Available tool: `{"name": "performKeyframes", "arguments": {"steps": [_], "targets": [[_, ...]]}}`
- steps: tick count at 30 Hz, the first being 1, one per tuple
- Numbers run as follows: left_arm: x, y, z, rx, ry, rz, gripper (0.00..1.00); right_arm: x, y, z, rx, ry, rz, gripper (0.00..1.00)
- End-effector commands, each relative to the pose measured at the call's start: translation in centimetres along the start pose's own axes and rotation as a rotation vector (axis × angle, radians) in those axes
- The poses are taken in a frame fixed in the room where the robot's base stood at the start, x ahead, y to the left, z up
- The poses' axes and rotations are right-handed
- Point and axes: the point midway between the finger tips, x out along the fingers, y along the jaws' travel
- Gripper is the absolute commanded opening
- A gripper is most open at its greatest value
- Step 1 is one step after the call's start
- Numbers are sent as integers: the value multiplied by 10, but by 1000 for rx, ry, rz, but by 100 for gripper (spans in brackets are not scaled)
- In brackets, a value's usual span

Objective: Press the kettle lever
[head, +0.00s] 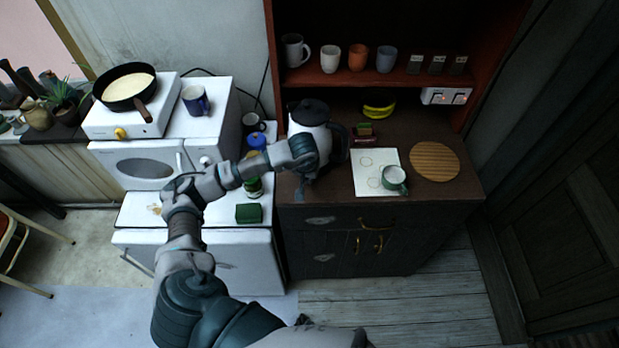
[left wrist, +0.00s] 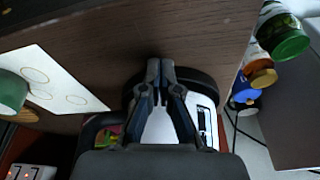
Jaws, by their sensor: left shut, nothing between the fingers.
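The kettle (head: 308,113), white with a black lid and dark handle, stands on the dark cabinet's left side. In the left wrist view its white body (left wrist: 209,110) and black base show behind my fingers. My left gripper (head: 302,193) is at the kettle's front, pointing down, partly hidden by its own wrist in the head view. In the left wrist view the gripper (left wrist: 161,68) is shut and empty, its tips overlapping the black base; I cannot tell whether they touch it. No lever can be made out clearly. My right gripper is not in view.
A white sheet (head: 366,163) with a green mug (head: 394,179) and a round wooden board (head: 435,161) lie to the right. Yellow bananas (head: 379,107) are behind. A green box (head: 249,213) and jars stand on the white unit at left. A shelf overhangs the cabinet's back.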

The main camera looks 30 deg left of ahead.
Motion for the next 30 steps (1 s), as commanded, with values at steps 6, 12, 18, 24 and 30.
{"name": "performKeyframes", "arguments": {"steps": [6, 12, 18, 24, 30], "targets": [[-14, 0, 21, 2, 0, 0, 0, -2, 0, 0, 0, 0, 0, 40], [-13, 0, 21, 1, -1, 0, 0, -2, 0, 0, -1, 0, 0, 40], [-21, 0, 20, 2, 1, 0, 0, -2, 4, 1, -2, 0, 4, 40], [-56, 0, 19, 1, 5, 2, 0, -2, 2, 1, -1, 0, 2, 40], [-98, 0, 20, 2, 3, 2, 0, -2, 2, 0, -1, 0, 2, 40]]}}
